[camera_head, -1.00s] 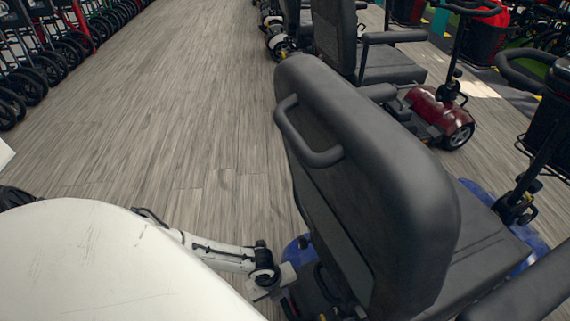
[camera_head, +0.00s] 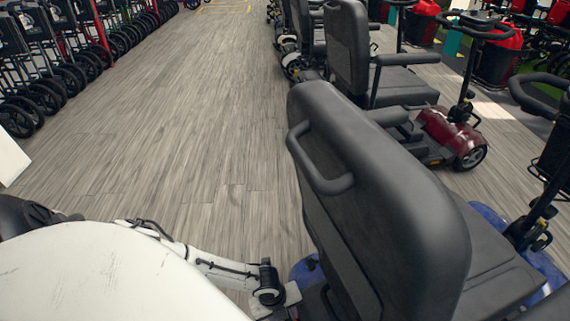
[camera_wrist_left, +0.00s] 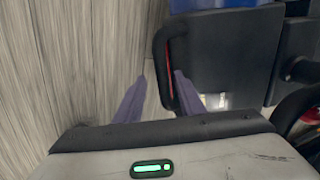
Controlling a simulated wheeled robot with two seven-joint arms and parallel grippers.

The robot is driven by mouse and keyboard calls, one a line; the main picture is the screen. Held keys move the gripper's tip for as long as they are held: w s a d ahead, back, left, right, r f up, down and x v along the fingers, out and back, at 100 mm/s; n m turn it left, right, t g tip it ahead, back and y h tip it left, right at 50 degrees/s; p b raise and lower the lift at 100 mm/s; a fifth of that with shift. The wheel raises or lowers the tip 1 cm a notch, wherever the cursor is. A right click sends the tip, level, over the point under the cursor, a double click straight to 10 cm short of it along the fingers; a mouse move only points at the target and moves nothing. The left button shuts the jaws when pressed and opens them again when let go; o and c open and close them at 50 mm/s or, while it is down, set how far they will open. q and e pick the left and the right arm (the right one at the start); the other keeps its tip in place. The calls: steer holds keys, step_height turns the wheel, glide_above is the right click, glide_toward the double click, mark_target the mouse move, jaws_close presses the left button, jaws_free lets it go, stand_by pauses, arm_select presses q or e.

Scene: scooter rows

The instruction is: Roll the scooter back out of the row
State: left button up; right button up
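The scooter (camera_head: 385,180) nearest me has a dark grey padded seat and a blue body (camera_head: 490,217). A black loop handle (camera_head: 312,165) is on the back of its seat. My left arm reaches low beside the scooter's rear in the head view, with its fingertips out of sight there. In the left wrist view my left gripper (camera_wrist_left: 160,76) is open, its two purple-grey fingers apart at a dark loop bar (camera_wrist_left: 158,62) on a black panel. The right finger overlaps the loop; I cannot tell whether it is inside it. My right gripper is not in view.
A dark red scooter (camera_head: 450,130) stands just beyond in the same row, with more behind it. Folded wheeled walkers (camera_head: 60,65) line the far left. The wood-plank floor (camera_head: 180,120) between is clear.

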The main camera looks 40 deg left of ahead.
arm_select(q)
step_height(320, 180, up, 8)
steer(key=s+p, duration=0.1)
steer(key=p, duration=0.2)
steer(key=shift+s+a+r, duration=0.2)
steer(key=shift+s+a, duration=0.15)
steer(key=shift+a, duration=0.05)
steer(key=shift+c, duration=0.5)
